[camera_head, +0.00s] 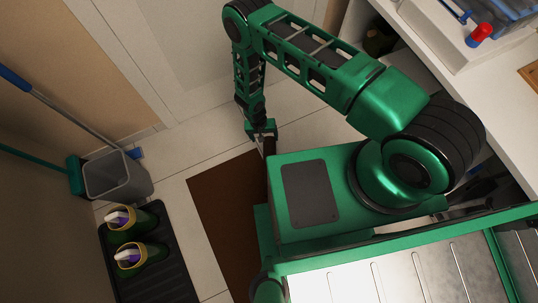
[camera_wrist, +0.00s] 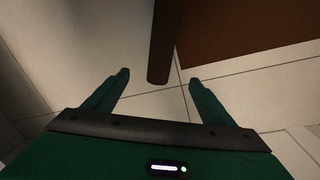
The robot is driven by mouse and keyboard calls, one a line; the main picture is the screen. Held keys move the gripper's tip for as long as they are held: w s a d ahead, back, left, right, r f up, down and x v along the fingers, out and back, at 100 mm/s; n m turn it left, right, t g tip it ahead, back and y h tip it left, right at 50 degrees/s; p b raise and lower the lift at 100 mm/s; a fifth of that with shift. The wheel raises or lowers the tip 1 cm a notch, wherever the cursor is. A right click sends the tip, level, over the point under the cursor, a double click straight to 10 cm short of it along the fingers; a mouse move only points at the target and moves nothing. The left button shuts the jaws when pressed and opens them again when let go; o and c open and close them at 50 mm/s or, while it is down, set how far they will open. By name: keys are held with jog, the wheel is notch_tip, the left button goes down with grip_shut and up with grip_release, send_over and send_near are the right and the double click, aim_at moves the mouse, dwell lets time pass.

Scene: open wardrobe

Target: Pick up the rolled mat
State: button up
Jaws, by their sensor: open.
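The rolled mat is a dark brown roll (camera_wrist: 163,45). In the wrist view it comes down from the top edge, and its near end lies between my two fingertips in the picture. I cannot tell how far beyond the tips it is. In the head view a small part of a brown roll (camera_head: 270,147) shows just below my gripper (camera_head: 262,132); my arm and body hide the rest. My gripper also shows in the wrist view (camera_wrist: 159,77), with its green fingers spread wide on both sides of the roll, not closed on it.
A flat brown mat (camera_head: 225,205) lies on the tiled floor (camera_head: 185,150). At left are a grey bucket (camera_head: 120,180), a green broom (camera_head: 76,178) and a black tray (camera_head: 170,262) with two green shoes (camera_head: 140,258). A white counter (camera_head: 480,90) stands at right. Tiles near the door are clear.

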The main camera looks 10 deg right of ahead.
jog(key=s+f, duration=0.2)
jog(key=f, duration=0.2)
jog(key=s+f, duration=0.3)
jog(key=f, duration=0.2)
jog(key=s+f, duration=0.3)
jog(key=f, duration=0.1)
jog(key=shift+s+d+f, duration=0.1)
jog(key=shift+d+f, duration=0.05)
jog(key=shift+f, duration=0.1)
jog(key=shift+d+f, duration=0.2)
jog(key=shift+f, duration=1.3)
jog(key=shift+d+f, duration=0.15)
jog(key=shift+f, duration=1.3)
jog(key=c, duration=1.4)
jog(key=shift+r, duration=0.1)
